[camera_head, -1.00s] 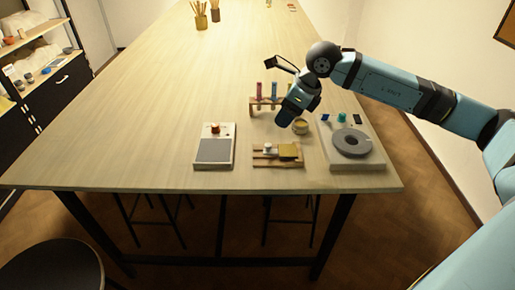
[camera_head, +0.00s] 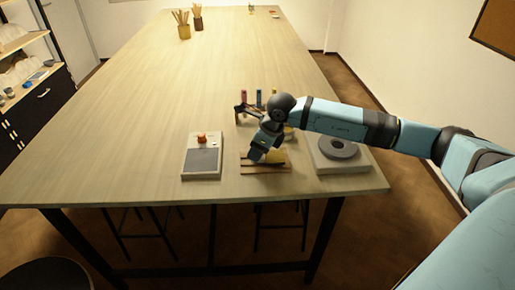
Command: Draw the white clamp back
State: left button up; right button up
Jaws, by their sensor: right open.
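A small wooden rail fixture (camera_head: 265,169) lies near the front edge of the table, with a yellow block (camera_head: 278,157) at its right part. My right gripper (camera_head: 256,156) is over the left part of this fixture, pointing down, and is open. The white clamp is hidden behind the gripper, so I cannot tell whether the fingers are around it or touching it. My left gripper is not in view.
A grey-topped device with an orange knob (camera_head: 202,158) stands left of the fixture. A white unit with a grey ring (camera_head: 339,153) stands close on its right. A rack with coloured tubes (camera_head: 259,99) is behind. The table's left side is clear.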

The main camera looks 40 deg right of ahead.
jog(key=shift+a+f, duration=0.1)
jog(key=shift+f, duration=0.1)
jog(key=shift+c, duration=0.2)
grip_shut()
jog(key=shift+w+a+b, duration=0.6)
jog(key=shift+w+a, duration=0.05)
jog(key=shift+a, duration=0.35)
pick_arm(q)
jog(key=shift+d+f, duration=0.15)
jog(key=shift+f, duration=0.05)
pick_arm(e)
jog(key=shift+r, duration=0.1)
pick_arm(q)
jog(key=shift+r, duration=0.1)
pick_arm(e)
jog(key=shift+o, duration=0.2)
grip_release()
jog(key=shift+w+a, duration=0.1)
jog(key=shift+a, duration=0.05)
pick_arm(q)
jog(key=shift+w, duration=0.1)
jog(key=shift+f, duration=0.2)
